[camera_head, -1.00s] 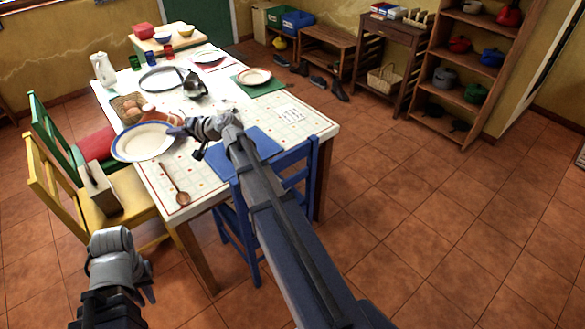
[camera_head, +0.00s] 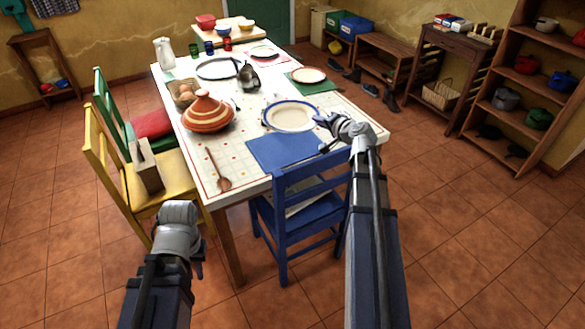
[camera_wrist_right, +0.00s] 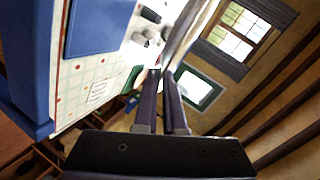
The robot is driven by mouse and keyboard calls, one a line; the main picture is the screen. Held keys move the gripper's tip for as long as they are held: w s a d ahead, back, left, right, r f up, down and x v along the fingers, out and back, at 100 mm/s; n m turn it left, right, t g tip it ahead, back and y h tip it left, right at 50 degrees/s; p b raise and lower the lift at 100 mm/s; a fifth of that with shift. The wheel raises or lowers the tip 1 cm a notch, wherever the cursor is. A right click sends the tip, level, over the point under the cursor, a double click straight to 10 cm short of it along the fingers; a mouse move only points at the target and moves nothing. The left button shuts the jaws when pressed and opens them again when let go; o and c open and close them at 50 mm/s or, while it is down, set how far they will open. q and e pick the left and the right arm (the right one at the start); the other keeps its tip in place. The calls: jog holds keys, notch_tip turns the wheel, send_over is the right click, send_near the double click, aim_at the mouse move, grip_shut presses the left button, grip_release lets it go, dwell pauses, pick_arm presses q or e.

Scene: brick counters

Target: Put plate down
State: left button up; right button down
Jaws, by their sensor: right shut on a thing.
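A cream plate with a blue rim (camera_head: 291,115) is in the head view over the near right part of the table (camera_head: 345,118). My right gripper (camera_head: 322,121) is shut on the plate's right edge. In the right wrist view my right gripper's fingers (camera_wrist_right: 162,78) pinch the plate (camera_wrist_right: 186,30), seen nearly edge-on. The plate appears roughly level, just behind the blue placemat (camera_head: 283,150); I cannot tell whether it touches the table. My left gripper (camera_head: 200,266) is low, left of the blue chair and away from the table; its fingers are mostly hidden.
A striped tagine (camera_head: 208,113) stands left of the plate, with a wooden spoon (camera_head: 217,170) nearer. A jug-like metal pot (camera_head: 248,77) and another plate (camera_head: 308,75) are behind. A blue chair (camera_head: 305,205) stands at the near edge. The blue placemat is bare.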

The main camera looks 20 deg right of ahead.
notch_tip(320, 180, down, 6)
jog(key=b, duration=0.6)
jog(key=shift+d+f, duration=0.15)
jog(key=shift+f, duration=0.1)
notch_tip(320, 180, down, 4)
jog(key=b, duration=0.4)
jog(key=shift+r, duration=0.25)
jog(key=shift+f+b, duration=0.55)
jog(key=shift+f, duration=0.1)
jog(key=c, duration=1)
grip_release()
jog(key=shift+s, duration=0.1)
